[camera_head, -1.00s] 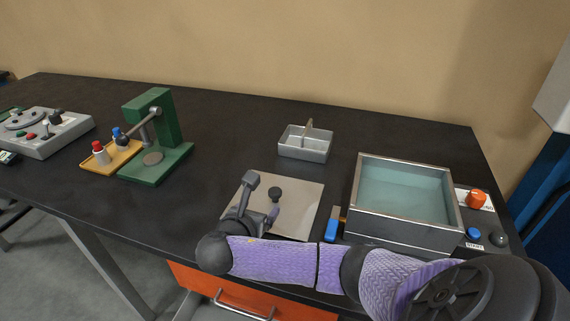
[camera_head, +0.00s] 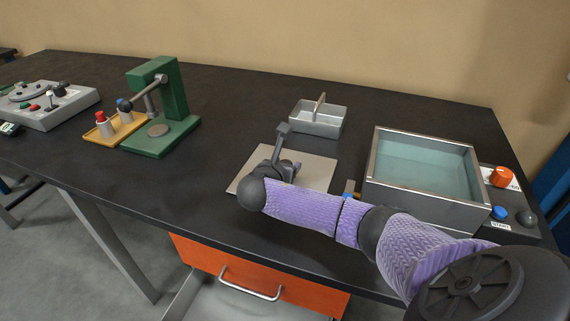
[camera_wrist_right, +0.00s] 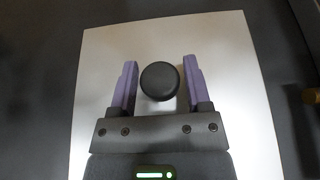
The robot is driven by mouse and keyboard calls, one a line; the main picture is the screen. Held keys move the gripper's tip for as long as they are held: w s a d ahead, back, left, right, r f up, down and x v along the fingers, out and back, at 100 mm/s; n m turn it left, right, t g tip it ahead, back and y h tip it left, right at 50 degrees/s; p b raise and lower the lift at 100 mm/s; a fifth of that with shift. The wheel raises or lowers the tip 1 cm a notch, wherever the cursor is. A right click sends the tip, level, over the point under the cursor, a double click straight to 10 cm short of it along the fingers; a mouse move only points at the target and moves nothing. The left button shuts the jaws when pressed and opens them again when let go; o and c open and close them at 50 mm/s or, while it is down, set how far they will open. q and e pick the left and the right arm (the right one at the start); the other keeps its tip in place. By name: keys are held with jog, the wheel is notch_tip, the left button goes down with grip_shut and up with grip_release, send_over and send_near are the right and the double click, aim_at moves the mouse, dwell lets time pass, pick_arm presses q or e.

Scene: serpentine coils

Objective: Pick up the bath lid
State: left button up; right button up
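The bath lid (camera_head: 318,174) is a flat, light grey plate lying on the dark bench, left of the water bath (camera_head: 424,210). The fingers are open, with gaps on both sides of the knob. My left gripper is not in view.
A grey divided tray (camera_head: 317,122) stands behind the lid. A green press (camera_head: 160,110) and a yellow tray (camera_head: 104,134) are to the left. An orange dial (camera_head: 502,177) and blue button (camera_head: 499,212) sit right of the bath. The bench between press and lid is clear.

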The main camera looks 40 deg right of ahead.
grip_shut()
